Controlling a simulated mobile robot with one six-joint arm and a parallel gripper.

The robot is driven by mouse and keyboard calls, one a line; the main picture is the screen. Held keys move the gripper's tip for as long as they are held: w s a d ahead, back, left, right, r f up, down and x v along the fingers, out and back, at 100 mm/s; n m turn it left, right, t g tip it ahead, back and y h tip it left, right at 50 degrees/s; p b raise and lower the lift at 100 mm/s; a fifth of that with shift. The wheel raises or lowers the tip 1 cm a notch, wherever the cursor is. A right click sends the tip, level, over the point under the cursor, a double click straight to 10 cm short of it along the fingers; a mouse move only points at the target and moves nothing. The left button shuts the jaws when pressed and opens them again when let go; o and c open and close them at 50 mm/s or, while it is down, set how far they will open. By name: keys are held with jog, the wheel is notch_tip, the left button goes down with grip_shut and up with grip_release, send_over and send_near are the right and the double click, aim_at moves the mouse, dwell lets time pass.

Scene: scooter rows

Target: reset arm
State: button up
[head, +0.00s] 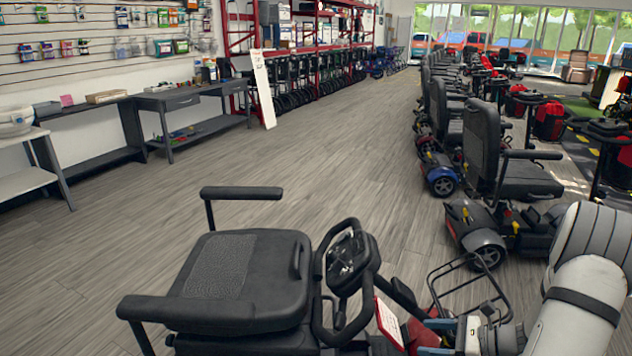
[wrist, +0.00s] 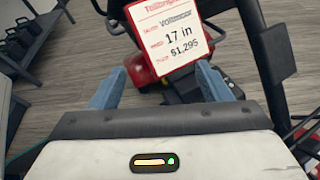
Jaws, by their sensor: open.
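My arm (head: 575,310) comes in at the lower right of the head view. My gripper (wrist: 165,88) shows in the wrist view with its two blue fingers spread apart and nothing held between them. A white price tag with a red border (wrist: 167,35) is beyond the fingertips, reading "Voltmacar", 17 in and $1,295. The tag also shows at a slant in the head view (head: 388,322), on the near scooter's front. I cannot tell whether a finger touches the tag.
The near scooter, with a black seat (head: 240,275) and black handlebar (head: 347,262), stands close in front. A scooter row (head: 495,160) lines the right. Workbenches (head: 190,100) and a red rack (head: 310,50) line the left. The wooden floor aisle (head: 310,150) between is clear.

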jog(key=s+a+r+n+g+h+p, duration=0.35)
jog(key=a+r+n, duration=0.35)
jog(key=r, duration=0.3)
jog(key=s+a+r+n+g+h+p, duration=0.2)
jog(key=s+a+r+n+g+p, duration=0.35)
jog(key=r, duration=0.55)
jog(key=s+a+r+n+t+h+p, duration=0.1)
jog(key=s+r+n+t+h+p, duration=0.1)
jog(key=r+n, duration=0.4)
jog(key=s+a+r+n+t+h+p, duration=0.1)
jog(key=s+r+n+t+h+p, duration=0.2)
jog(key=r, duration=0.5)
jog(key=s+n+h+p, duration=0.1)
jog(key=n+h+p, duration=0.1)
jog(key=n, duration=0.1)
jog(key=shift+s+a+r, duration=0.3)
jog(key=shift+s+r, duration=0.1)
